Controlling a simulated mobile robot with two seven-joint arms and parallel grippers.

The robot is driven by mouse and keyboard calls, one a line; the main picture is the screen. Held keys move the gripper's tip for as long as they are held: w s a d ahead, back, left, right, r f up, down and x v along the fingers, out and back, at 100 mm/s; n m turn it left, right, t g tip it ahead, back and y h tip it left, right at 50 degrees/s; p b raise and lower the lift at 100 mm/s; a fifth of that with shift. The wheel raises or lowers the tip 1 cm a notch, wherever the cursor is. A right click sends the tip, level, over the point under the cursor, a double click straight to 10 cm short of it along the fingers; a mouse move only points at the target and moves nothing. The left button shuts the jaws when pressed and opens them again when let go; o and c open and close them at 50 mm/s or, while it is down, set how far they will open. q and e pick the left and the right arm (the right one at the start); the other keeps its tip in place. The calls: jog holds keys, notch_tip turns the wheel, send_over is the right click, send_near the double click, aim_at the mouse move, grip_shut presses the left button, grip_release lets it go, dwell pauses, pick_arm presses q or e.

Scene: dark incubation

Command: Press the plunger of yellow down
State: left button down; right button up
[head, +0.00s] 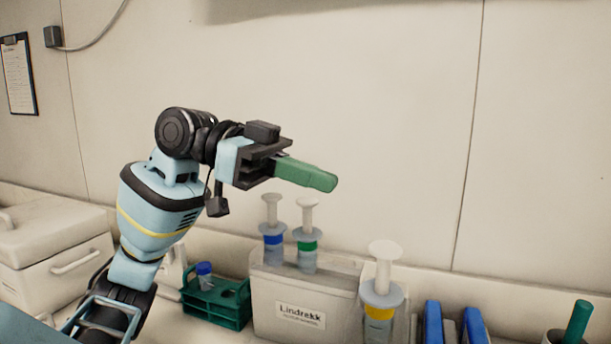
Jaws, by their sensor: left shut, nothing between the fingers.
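The yellow-banded syringe (380,312) stands upright at the right end of the pale labelled box, its lower end cut off by the picture edge. Its white plunger (384,252) sticks up well above the grey flange. Two similar syringes, one blue-banded (273,241) and one green-banded (307,246), stand upright in the box with plungers raised. My left gripper (322,181) has green fingers shut together with nothing between them. It points right, above the green-banded syringe, and appears higher than and left of the yellow plunger, not touching it. My right gripper is out of view.
The box (270,307) stands by the wall. A green rack (215,305) with a blue-capped tube is left of it. A white lidded container (50,250) is far left. Blue upright items (474,325) and a green rod (578,320) stand at right. Air above the yellow syringe is clear.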

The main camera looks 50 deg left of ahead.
pick_arm(q)
jog(key=p, duration=0.1)
send_over(383, 273)
jog(key=s+a, duration=0.1)
jog(key=a, duration=0.2)
jog(key=f, duration=0.1)
notch_tip(383, 273, down, 3)
jog(key=shift+w+d+f, duration=0.15)
jog(key=shift+f, duration=0.05)
jog(key=shift+f+b, duration=0.35)
jog(key=shift+f, duration=0.25)
